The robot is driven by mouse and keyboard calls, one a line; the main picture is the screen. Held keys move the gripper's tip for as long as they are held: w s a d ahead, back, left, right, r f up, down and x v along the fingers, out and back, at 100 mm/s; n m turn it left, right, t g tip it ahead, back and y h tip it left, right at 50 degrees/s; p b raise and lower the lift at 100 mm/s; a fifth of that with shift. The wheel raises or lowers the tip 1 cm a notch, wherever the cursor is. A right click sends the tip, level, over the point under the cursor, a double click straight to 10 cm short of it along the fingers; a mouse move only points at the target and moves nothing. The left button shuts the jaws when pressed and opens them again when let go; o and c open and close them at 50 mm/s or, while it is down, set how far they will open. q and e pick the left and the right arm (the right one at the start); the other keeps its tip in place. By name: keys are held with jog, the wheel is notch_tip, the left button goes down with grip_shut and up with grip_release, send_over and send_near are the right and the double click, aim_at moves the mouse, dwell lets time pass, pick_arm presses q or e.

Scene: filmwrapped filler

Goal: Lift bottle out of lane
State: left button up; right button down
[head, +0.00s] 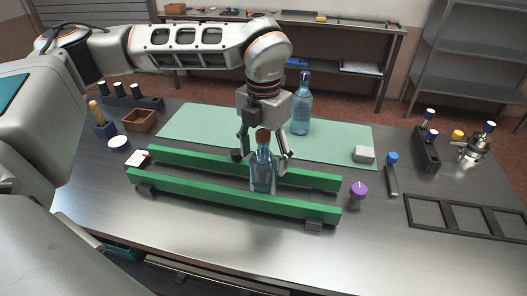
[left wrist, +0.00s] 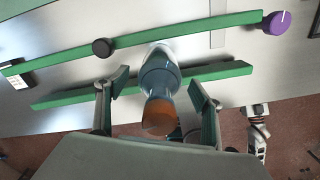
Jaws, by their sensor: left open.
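A clear blue bottle (head: 263,172) with a brown cap stands upright in the lane between two green rails, the far rail (head: 318,179) and the near rail (head: 215,194). My left gripper (head: 262,156) is open, with one finger on each side of the bottle. In the left wrist view the bottle (left wrist: 158,78) and its cap lie between the spread fingers (left wrist: 155,100), with visible gaps on both sides. The bottle's base is partly hidden by the near rail in the head view. My right gripper does not show.
A second blue bottle (head: 301,108) stands behind on the pale green mat (head: 190,120). A grey block (head: 364,154), a purple knob (head: 358,190) and a blue-capped tube (head: 392,175) are to the right. A black frame (head: 410,210) lies at the right. A dark round knob (left wrist: 101,47) shows near the rails.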

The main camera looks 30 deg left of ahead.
pick_arm(q)
jog(key=c, duration=1.4)
jog(key=o, duration=0.7)
jog(key=c, duration=0.7)
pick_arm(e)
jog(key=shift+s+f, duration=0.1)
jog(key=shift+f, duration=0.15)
pick_arm(q)
jog(key=shift+r, duration=0.45)
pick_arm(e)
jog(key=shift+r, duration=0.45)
pick_arm(q)
jog(key=shift+r+p, duration=0.5)
jog(key=shift+p, duration=0.1)
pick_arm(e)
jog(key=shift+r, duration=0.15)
pick_arm(q)
jog(key=shift+r, duration=0.2)
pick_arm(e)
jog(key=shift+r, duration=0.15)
